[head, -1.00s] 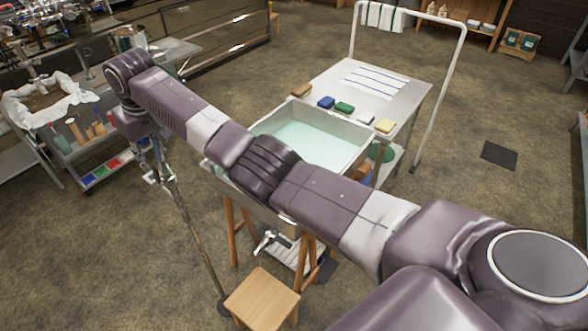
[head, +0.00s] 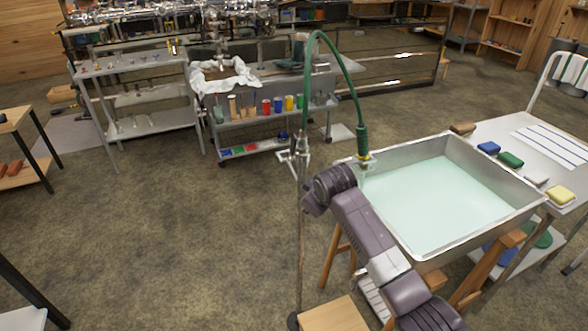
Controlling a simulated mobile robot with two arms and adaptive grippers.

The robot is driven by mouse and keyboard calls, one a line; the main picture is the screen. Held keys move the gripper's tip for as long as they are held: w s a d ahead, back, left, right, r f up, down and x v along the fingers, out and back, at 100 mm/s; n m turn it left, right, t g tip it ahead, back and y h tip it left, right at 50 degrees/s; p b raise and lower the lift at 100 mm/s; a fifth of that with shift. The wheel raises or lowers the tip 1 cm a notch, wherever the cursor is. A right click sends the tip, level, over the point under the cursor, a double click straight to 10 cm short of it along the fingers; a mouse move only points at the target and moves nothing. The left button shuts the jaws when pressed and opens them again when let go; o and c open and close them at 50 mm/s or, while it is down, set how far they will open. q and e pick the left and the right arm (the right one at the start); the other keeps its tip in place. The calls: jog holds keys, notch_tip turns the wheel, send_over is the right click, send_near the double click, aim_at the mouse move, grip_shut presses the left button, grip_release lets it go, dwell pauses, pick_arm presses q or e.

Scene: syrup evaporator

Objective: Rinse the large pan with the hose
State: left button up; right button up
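A large rectangular metal pan (head: 529,201) stands on wooden legs at the right of the head view, with pale green liquid (head: 430,205) in it. A green hose (head: 345,75) arches from the top of a thin upright stand (head: 301,235). Its darker end with a yellowish tip hangs at the pan's far left corner; I cannot tell whether they touch. My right arm comes in from the lower right, in front of the pan's left side. My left gripper is out of view.
A wooden stool (head: 333,315) is below the pan's near left corner. A metal table (head: 487,128) with several coloured blocks adjoins the pan on the right. A cart (head: 222,125) with colourful cups stands behind. The floor (head: 180,235) at left is open.

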aim_at(295, 146)
notch_tip(295, 146, down, 8)
jog(key=s+d+n+t+b, duration=0.1)
jog(key=d+n+t+b, duration=0.15)
jog(key=b, duration=0.25)
jog(key=w+r+n+t+b, duration=0.3)
jog(key=r+n+t+b, duration=0.2)
jog(key=r+n+b, duration=0.3)
jog(key=s+a+r+n+t+y+b, duration=0.1)
jog(key=r+n+t+y+b, duration=0.1)
jog(key=r+n, duration=0.3)
jog(key=s+a+r+n+t+y+b, duration=0.2)
jog(key=r+n+b, duration=0.2)
jog(key=r+n, duration=0.2)
jog(key=s+a+r+n+t+y+b, duration=0.2)
jog(key=r+n, duration=0.4)
jog(key=n, duration=0.3)
jog(key=shift+a+r+t+b, duration=0.1)
jog(key=shift+a+t+b, duration=0.2)
jog(key=shift+b, duration=0.4)
jog(key=x, duration=0.6)
jog(key=shift+w+a, duration=0.1)
jog(key=shift+w, duration=0.3)
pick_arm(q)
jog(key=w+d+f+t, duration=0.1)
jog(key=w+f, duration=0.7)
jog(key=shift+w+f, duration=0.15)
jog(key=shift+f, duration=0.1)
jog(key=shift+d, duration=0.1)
